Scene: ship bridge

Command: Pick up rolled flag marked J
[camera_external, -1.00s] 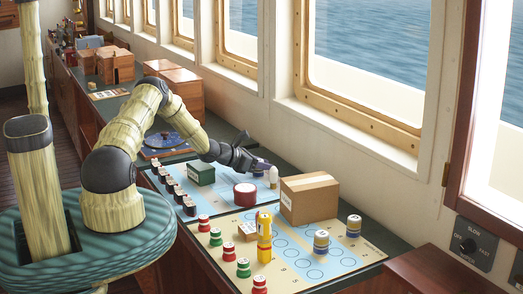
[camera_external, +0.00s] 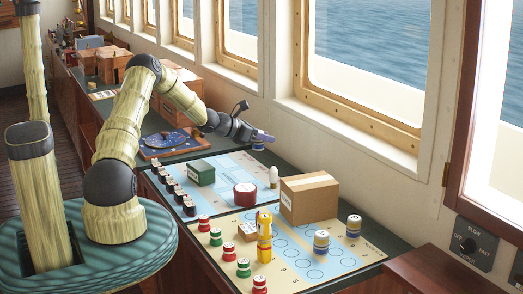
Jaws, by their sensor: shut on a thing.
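My gripper (camera_external: 262,137) is raised above the far end of the counter, at the window side. It is shut on a small rolled flag (camera_external: 259,146), blue with a pale band, which hangs just under the fingertips. The fingers hide part of it, and its letter cannot be read, so I cannot confirm the J. It is clear of the blue chart mat (camera_external: 222,168) below.
A cardboard box (camera_external: 310,198), a white bottle-like piece (camera_external: 273,177), a red round tin (camera_external: 245,195) and a green box (camera_external: 201,173) stand near. Several rolled flags line the mats' left edges. A yellow cylinder (camera_external: 264,240) stands upright on the tan mat. Windows bound the right.

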